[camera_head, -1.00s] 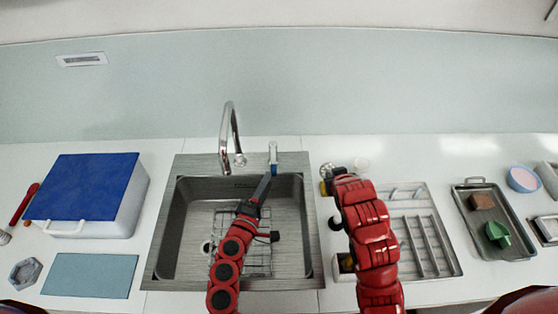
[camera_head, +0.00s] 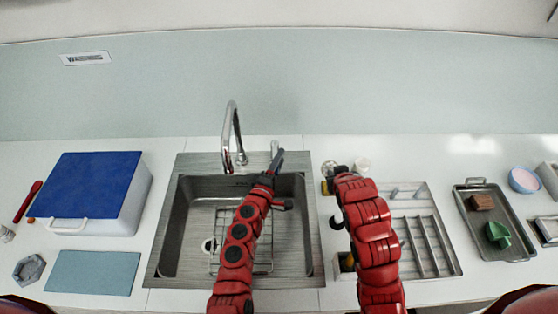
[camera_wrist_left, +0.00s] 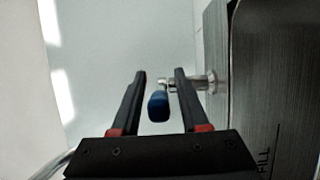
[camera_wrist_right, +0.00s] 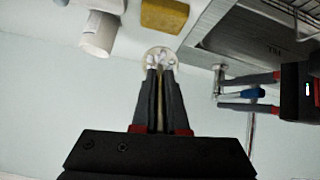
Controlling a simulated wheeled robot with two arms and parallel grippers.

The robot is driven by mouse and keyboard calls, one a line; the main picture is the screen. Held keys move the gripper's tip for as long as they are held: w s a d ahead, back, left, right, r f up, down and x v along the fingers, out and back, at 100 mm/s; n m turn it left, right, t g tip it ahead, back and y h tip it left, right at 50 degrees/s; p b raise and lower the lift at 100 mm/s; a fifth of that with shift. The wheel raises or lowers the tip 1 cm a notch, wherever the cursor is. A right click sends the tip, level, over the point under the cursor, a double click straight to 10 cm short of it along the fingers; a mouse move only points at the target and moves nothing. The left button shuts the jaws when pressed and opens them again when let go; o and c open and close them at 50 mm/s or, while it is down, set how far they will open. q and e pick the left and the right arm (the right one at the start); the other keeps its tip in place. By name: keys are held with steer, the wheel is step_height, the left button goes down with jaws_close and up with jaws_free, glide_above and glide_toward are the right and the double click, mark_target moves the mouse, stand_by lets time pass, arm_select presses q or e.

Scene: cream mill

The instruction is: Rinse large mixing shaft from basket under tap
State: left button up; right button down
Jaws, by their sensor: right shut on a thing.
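The chrome tap (camera_head: 231,135) arches over the back of the sink, with a lever (camera_head: 274,147) to its right. My left gripper (camera_head: 279,157) is open at the lever. In the left wrist view the lever's blue end (camera_wrist_left: 159,105) lies between its spread fingers (camera_wrist_left: 160,73), with gaps showing on both sides. My right gripper (camera_wrist_right: 160,72) is shut on a thin pale shaft (camera_wrist_right: 160,90). A round, pronged pale head (camera_wrist_right: 160,58) shows beyond its fingertips, and it also shows right of the sink in the head view (camera_head: 329,168). Most of the shaft is hidden by the fingers.
A wire rack (camera_head: 225,262) lies in the sink (camera_head: 160,262). A yellow block (camera_wrist_right: 163,15) and a white cup (camera_wrist_right: 98,33) stand near my right gripper. A slatted grey tray (camera_head: 445,262) is at right, a blue-lidded box (camera_head: 95,178) at left.

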arm_select(q)
jaws_close()
stand_by(1.2)
